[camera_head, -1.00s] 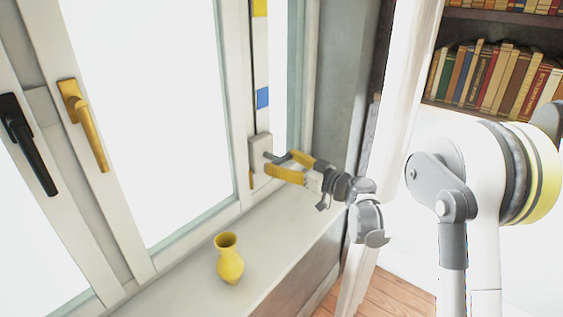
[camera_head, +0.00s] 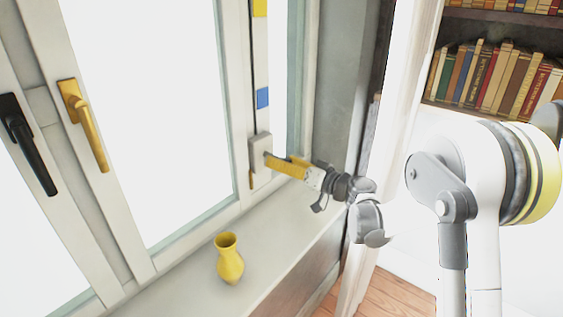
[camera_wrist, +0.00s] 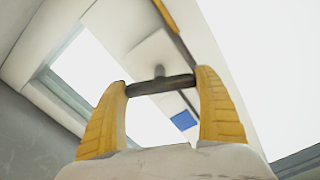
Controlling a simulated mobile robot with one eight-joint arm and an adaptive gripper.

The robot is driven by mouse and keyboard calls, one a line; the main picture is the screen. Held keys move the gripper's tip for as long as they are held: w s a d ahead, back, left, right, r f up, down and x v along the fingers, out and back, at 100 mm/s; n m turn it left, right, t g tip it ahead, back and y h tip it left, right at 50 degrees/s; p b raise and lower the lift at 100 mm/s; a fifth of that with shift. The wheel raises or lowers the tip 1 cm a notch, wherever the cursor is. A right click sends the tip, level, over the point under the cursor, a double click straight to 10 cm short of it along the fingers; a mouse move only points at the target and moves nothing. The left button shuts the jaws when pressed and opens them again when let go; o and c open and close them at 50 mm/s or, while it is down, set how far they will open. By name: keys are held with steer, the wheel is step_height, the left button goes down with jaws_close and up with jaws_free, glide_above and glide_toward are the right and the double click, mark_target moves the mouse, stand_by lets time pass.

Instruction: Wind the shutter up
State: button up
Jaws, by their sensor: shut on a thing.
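A pale winder box (camera_head: 257,151) is fixed low on the right window post. Its dark bar handle (camera_wrist: 160,86) sticks out on a short stem in the wrist view, lying level across the picture. My gripper (camera_head: 272,160) is at the box, with its yellow fingers shut on the two ends of the bar; the wrist view shows one finger at each end (camera_wrist: 162,83). In the head view the fingers overlap and hide most of the bar. A strip above the box carries a blue mark (camera_head: 263,98) and a yellow mark (camera_head: 260,8).
A yellow vase (camera_head: 229,260) stands on the window sill (camera_head: 190,280) below and left of my gripper. A yellow window handle (camera_head: 85,125) and a black one (camera_head: 28,145) are on the frames at left. A bookshelf (camera_head: 495,108) stands at right.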

steer(key=o, duration=1.1)
steer(key=v, duration=1.2)
steer(key=shift+s, duration=0.1)
